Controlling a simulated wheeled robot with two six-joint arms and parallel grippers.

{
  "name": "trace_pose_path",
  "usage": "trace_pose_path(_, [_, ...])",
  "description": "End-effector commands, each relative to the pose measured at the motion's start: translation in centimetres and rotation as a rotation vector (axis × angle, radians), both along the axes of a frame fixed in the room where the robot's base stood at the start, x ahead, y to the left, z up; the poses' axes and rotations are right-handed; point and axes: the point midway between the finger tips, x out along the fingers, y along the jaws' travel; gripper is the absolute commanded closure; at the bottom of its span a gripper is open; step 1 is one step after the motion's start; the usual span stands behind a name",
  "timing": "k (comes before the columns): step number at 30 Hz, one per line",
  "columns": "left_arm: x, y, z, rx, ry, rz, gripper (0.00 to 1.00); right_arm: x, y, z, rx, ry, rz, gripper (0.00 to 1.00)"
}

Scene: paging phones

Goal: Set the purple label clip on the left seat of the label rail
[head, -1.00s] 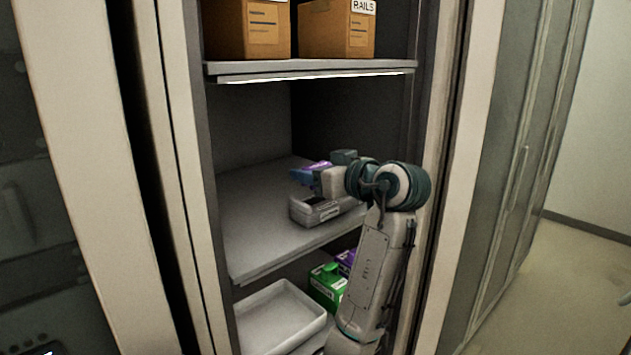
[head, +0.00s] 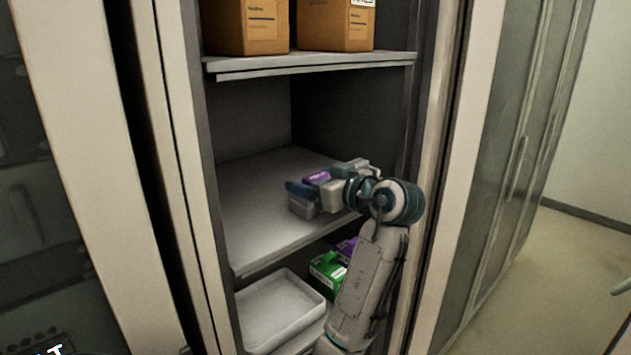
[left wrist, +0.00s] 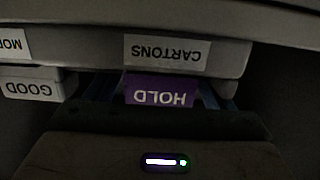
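The purple label clip (head: 317,178), marked HOLD, is between the fingers of my left gripper (head: 323,180), just above a grey block on the middle shelf. In the left wrist view the purple clip (left wrist: 170,90) shows upside down between my two blue fingers (left wrist: 165,95), with little gap at either side. The grey block (head: 302,206) appears to be the label rail and is mostly hidden by my gripper. I cannot tell whether the clip touches it. My right gripper is not seen.
The left wrist view shows a CARTONS label (left wrist: 166,52) and a pale GOOD piece (left wrist: 30,85). Cardboard boxes (head: 245,25) stand on the upper shelf (head: 310,64). Below are a white tray (head: 283,310) and a green box (head: 327,275). The middle shelf's left side (head: 250,215) is clear.

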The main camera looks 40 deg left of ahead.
Motion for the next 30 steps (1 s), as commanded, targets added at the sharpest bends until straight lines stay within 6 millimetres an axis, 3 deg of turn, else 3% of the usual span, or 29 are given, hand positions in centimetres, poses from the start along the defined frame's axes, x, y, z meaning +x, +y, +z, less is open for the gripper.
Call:
trace_pose_path(7, [0.0, 0.0, 0.4, 0.000, 0.000, 0.000, 0.24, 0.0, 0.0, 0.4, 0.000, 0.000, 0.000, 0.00])
trace_pose_path(11, [0.0, -1.1, 0.1, -0.002, -0.002, -0.004, 0.24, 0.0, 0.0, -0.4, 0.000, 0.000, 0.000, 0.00])
trace_pose_path(30, [-0.8, -10.2, 1.4, -0.003, 0.000, -0.003, 0.24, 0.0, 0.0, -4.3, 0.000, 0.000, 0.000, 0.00])
